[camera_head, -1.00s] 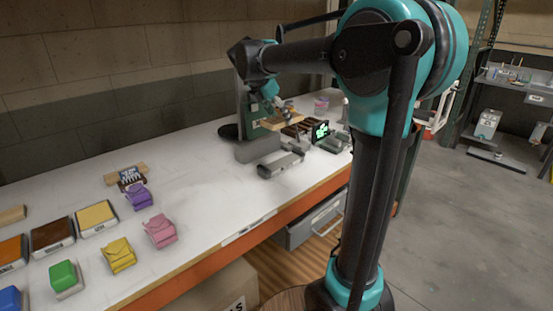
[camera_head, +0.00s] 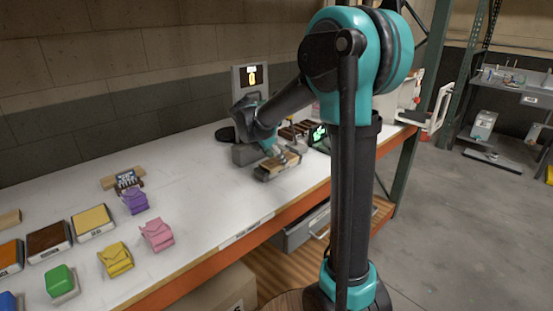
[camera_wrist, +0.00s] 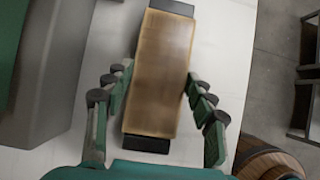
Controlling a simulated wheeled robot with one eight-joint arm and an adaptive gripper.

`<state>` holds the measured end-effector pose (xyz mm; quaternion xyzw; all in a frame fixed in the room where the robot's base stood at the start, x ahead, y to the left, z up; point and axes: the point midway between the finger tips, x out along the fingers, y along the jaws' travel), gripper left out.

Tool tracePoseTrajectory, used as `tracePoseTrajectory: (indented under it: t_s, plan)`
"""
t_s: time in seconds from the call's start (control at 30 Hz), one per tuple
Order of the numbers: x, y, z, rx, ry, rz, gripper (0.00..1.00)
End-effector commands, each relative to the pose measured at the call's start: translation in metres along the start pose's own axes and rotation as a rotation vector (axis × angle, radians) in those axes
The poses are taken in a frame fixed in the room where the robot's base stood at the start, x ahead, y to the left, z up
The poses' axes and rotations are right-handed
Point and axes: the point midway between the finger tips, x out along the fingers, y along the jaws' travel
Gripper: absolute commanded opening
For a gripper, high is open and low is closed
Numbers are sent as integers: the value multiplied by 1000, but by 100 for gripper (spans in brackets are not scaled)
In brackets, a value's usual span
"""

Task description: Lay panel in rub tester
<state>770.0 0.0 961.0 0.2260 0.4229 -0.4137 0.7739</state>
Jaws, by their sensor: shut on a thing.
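The wooden panel (camera_head: 290,159) is at my gripper (camera_head: 277,152), over a low grey tester with dark ends (camera_head: 263,175), which looks like the rub tester. In the wrist view the brown panel (camera_wrist: 160,75) lies lengthwise between the fingers of my gripper (camera_wrist: 157,76), which is shut on its long edges. Dark ends of the tester (camera_wrist: 150,143) show past both short ends of the panel. The panel looks lined up with the tester. I cannot tell whether it rests on it or hovers just above. Most of the tester's bed is hidden beneath the panel.
A grey machine with a screen (camera_head: 251,77) stands behind my gripper; its body (camera_wrist: 45,70) is close on the left in the wrist view. A black box with a green display (camera_head: 319,137) is to the right.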

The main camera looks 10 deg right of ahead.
Motion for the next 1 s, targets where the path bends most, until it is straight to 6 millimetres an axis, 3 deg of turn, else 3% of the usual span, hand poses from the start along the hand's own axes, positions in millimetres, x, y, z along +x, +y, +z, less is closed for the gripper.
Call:
tracePoseTrajectory:
  t_s: [0.33,0.37,0.5,0.87,1.0]
  plan:
    - [3,0,-2,0,0,0,24]
    - [2,0,-2,0,0,0,58]
    - [2,0,-1,0,0,0,75]
    - [0,0,0,0,0,0,76]
    - [-14,0,0,-2,0,0,76]
